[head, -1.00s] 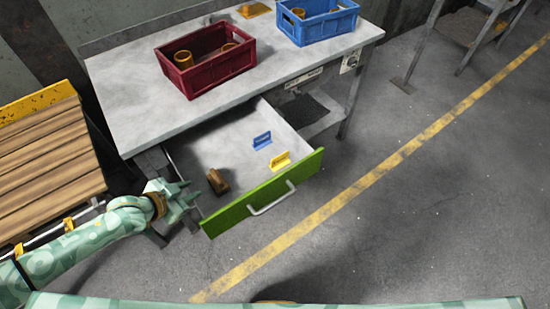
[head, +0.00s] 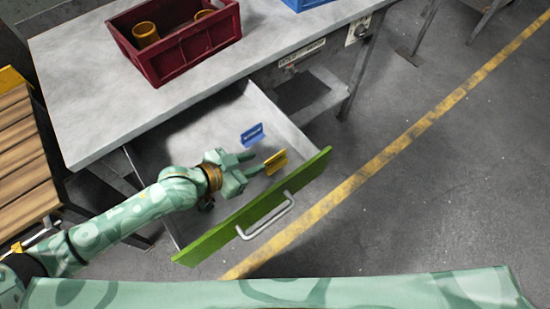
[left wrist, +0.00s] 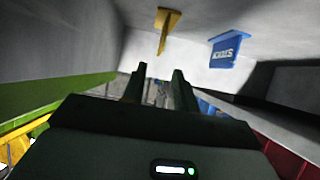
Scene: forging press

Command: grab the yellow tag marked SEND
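The yellow tag (head: 276,162) stands in the open drawer near the green front; its lettering is not readable. It also shows in the left wrist view (left wrist: 164,28), above the fingers in the picture and seen nearly edge-on. A blue tag (head: 252,134) stands behind it in the drawer and shows in the left wrist view (left wrist: 229,49). My left gripper (head: 252,163) is over the drawer, just left of the yellow tag, with its fingers pointing at it. Its fingers are apart in the left wrist view (left wrist: 160,88), with nothing between them. My right gripper is not in view.
The drawer's green front (head: 255,208) has a metal handle (head: 266,217). A red crate (head: 180,50) with yellow-brown cylinders stands on the table (head: 85,95) above. A blue crate (head: 305,4) is partly cut off at the top. Wooden slats (head: 20,165) lie at left.

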